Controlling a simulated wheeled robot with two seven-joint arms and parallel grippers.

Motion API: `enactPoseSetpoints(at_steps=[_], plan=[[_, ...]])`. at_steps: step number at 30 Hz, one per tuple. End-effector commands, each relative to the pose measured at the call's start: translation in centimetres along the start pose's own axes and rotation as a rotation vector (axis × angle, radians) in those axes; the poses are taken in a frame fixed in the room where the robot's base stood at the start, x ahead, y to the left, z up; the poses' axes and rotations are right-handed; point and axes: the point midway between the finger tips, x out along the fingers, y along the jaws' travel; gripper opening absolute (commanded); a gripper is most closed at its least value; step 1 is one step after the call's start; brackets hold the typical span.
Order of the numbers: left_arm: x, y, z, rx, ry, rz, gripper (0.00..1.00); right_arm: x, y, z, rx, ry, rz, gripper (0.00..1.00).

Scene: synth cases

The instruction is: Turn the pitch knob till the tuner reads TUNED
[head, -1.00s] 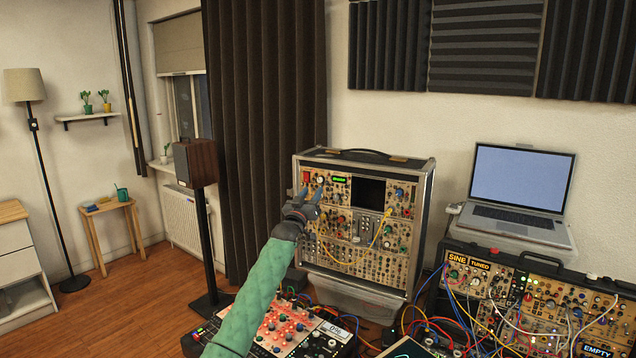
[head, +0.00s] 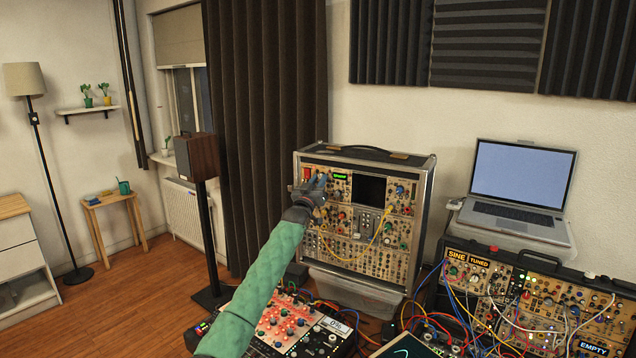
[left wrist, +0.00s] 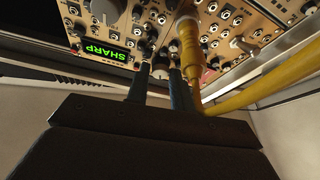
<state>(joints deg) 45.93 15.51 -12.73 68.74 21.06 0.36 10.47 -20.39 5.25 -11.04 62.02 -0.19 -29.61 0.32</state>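The tuner display glows green on the upright synth case (head: 366,158) in the head view. In the left wrist view the tuner display (left wrist: 106,51) appears upside down and reads SHARP. My left gripper (head: 317,184) is at the upper left of that panel, just left of the display. In the left wrist view its two fingers (left wrist: 160,76) are a little apart, with a small knob-like part between their tips. The knob is mostly hidden by the fingers, and I cannot tell whether they touch it. My right gripper is not in view.
A yellow cable (left wrist: 235,99) passes close beside my left fingers. A second synth case (head: 530,290) with many cables stands at the right, bearing SINE, TUNED and EMPTY labels. A laptop (head: 523,183) sits behind it. A red-lit unit (head: 275,318) lies below my arm.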

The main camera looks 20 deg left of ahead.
Motion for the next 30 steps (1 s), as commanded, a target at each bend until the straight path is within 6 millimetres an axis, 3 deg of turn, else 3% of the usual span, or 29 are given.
enactPoseSetpoints(at_steps=[1,3,11,21,30], plan=[[0.0,0.0,0.0,0.0,0.0,0.0,0.13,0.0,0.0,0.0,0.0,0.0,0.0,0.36],[0.0,0.0,0.0,0.0,0.0,0.0,0.0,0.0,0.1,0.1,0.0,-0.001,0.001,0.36],[0.0,0.1,0.1,-0.035,-0.001,-0.014,0.0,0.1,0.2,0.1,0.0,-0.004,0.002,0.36],[0.1,0.4,-0.1,-0.217,-0.006,-0.09,0.0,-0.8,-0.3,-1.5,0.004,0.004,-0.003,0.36],[0.1,0.4,-0.2,-0.335,-0.011,-0.141,0.0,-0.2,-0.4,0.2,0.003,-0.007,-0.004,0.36]])
